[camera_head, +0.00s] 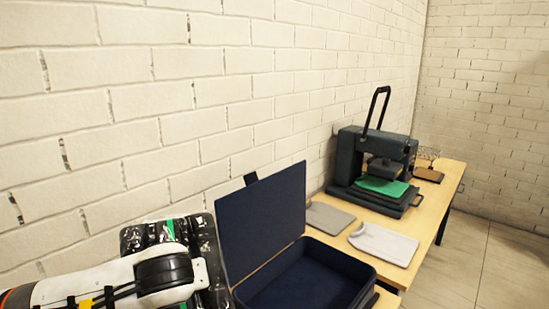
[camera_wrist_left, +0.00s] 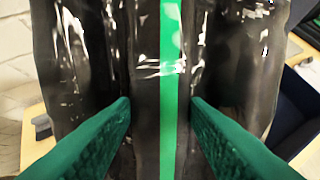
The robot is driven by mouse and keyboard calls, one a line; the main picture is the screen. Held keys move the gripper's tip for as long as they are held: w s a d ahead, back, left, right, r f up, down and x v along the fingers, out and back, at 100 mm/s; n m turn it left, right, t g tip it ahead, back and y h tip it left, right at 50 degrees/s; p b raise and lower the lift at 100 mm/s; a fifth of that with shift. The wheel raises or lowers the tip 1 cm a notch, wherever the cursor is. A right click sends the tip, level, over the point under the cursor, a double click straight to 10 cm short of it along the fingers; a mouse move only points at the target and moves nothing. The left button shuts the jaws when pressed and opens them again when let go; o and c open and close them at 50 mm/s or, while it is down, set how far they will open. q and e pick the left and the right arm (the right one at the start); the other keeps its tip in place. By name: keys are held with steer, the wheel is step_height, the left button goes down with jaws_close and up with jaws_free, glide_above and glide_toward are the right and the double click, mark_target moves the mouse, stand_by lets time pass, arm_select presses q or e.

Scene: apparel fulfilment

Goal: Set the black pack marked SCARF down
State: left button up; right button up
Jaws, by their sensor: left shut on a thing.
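The black pack (camera_head: 207,243) is glossy, with a green stripe, at the lower left of the head view, left of the navy box. It fills much of the left wrist view (camera_wrist_left: 85,60); no SCARF lettering can be read. My left gripper (camera_wrist_left: 158,104) is shut on the pack, its green fingers pressing in on either side of the green stripe. In the head view my left wrist hides part of the pack and the fingers. The pack appears raised, but its underside is hidden. My right gripper is in neither view.
An open navy box (camera_head: 362,268) with its lid (camera_head: 262,220) raised stands on the wooden table (camera_head: 440,205); its visible inside looks empty. Beyond it lie a grey flat piece (camera_head: 328,217) and a pale folded garment (camera_head: 385,243). A dark press (camera_head: 357,150) holds green cloth (camera_head: 383,186).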

arm_select(q)
steer(key=m, duration=0.1)
steer(key=r+m+h, duration=0.2)
steer(key=shift+w+a+r+t+b, duration=0.1)
steer(key=shift+a+t+b, duration=0.2)
steer(key=shift+b, duration=0.1)
steer(key=shift+w+r+m+h, duration=0.1)
steer(key=shift+r+m+h, duration=0.45)
steer(key=shift+m, duration=0.25)
steer(key=shift+d+f, duration=0.1)
